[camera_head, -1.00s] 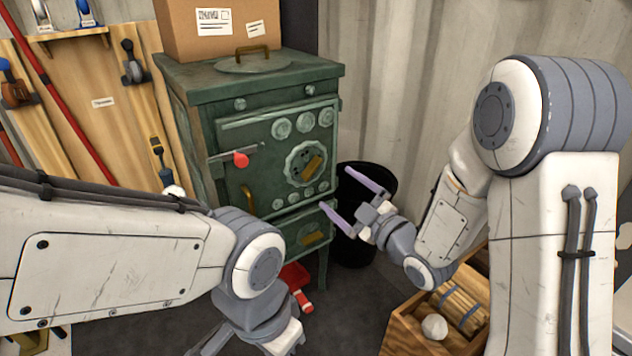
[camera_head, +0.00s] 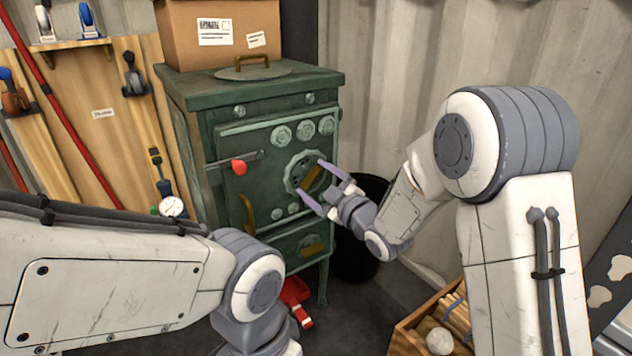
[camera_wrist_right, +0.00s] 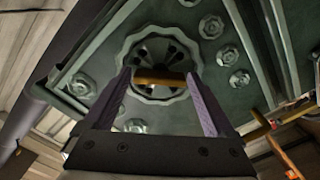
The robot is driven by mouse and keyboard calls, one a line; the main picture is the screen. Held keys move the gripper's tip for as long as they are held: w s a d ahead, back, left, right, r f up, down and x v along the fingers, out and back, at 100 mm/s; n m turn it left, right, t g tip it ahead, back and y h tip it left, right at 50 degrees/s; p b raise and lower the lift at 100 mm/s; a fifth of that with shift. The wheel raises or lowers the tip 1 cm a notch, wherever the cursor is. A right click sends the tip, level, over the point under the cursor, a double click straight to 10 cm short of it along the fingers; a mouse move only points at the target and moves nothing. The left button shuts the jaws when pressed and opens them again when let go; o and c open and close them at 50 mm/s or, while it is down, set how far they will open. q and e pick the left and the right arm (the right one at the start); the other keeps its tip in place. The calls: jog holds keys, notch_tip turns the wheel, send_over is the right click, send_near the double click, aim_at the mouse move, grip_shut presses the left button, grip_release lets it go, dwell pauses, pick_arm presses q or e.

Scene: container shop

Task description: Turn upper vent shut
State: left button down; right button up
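The upper vent (camera_head: 290,172) is a round, scalloped dial on the green stove's upper door, with a tilted brass handle (camera_head: 311,180) across it. In the right wrist view, the vent (camera_wrist_right: 148,92) shows ahead with dark slots behind the brass handle (camera_wrist_right: 160,81). My right gripper (camera_head: 320,184) is open at the vent, its two purple fingers on either side of the handle. The handle spans the gap between the fingertips in the wrist view; I cannot tell whether they touch it. My left arm enters from the left; its gripper is out of view.
The green stove (camera_head: 185,90) carries a cardboard box (camera_head: 220,35). A red-knobbed latch (camera_head: 238,167) and a lower vent (camera_head: 312,245) are on its front. A black bin (camera_head: 355,255) stands right of it, and a wooden crate (camera_head: 415,343) is at the lower right.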

jog(key=c, duration=0.9)
jog(key=shift+o, duration=0.2)
jog(key=shift+m, duration=0.4)
jog(key=m+p, duration=0.2)
jog(key=m, duration=0.1)
jog(key=shift+r+m, duration=0.1)
jog(key=shift+m, duration=0.2)
jog(key=shift+m+p, duration=0.95)
jog(key=shift+m, duration=1.35)
